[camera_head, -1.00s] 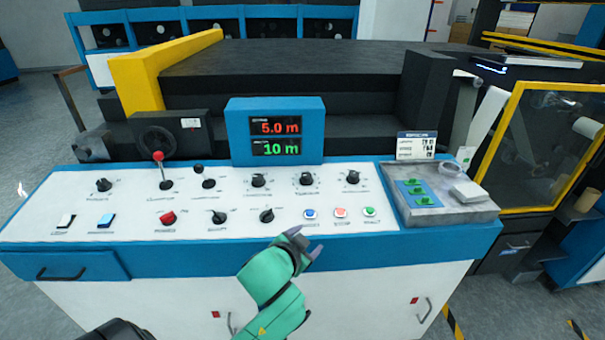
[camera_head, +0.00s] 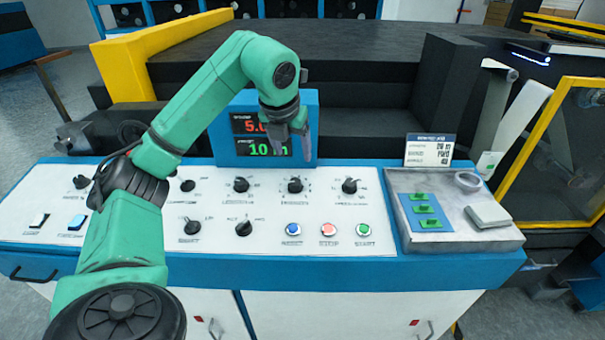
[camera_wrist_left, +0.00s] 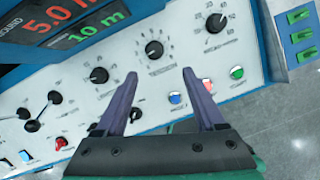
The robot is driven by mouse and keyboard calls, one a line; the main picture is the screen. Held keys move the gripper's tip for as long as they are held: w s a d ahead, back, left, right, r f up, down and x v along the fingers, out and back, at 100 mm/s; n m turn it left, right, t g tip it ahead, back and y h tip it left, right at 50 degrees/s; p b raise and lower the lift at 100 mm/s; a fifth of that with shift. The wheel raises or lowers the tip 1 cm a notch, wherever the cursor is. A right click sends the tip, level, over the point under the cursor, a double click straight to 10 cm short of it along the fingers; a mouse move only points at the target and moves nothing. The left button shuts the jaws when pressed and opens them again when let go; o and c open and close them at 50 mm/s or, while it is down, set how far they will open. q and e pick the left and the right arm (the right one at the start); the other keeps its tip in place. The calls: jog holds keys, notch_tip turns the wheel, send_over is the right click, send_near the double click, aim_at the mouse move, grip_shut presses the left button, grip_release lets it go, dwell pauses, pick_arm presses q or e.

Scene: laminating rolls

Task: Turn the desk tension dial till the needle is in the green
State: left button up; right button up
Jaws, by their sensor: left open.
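The sloped white desk panel (camera_head: 270,212) carries an upper row of black dials: a left dial (camera_head: 241,184), a middle dial (camera_head: 295,184) and a right dial (camera_head: 350,186). Their labels are too blurred to tell which is tension. My left gripper (camera_head: 295,150) is open and points down in front of the display, above the middle dial. In the left wrist view, the middle dial (camera_wrist_left: 155,48) shows just beyond and between the open fingertips (camera_wrist_left: 160,73), with nothing held. I cannot make out a needle or green zone. My right gripper is not in view.
A blue display box (camera_head: 226,150) with red and green digits stands behind the dials, partly hidden by my arm. Blue, red and green buttons (camera_head: 328,230) sit in front. A grey tray (camera_head: 450,240) is at right. My left arm covers the panel's left part.

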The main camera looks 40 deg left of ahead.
pick_arm(q)
send_near(294, 183)
jog(key=p+x, duration=0.1)
jog(key=x, duration=0.7)
jog(key=shift+w+f+p, duration=0.1)
jog(key=shift+w+p, duration=0.1)
jog(key=shift+p, duration=0.15)
jog(key=shift+f, duration=0.2)
grip_shut()
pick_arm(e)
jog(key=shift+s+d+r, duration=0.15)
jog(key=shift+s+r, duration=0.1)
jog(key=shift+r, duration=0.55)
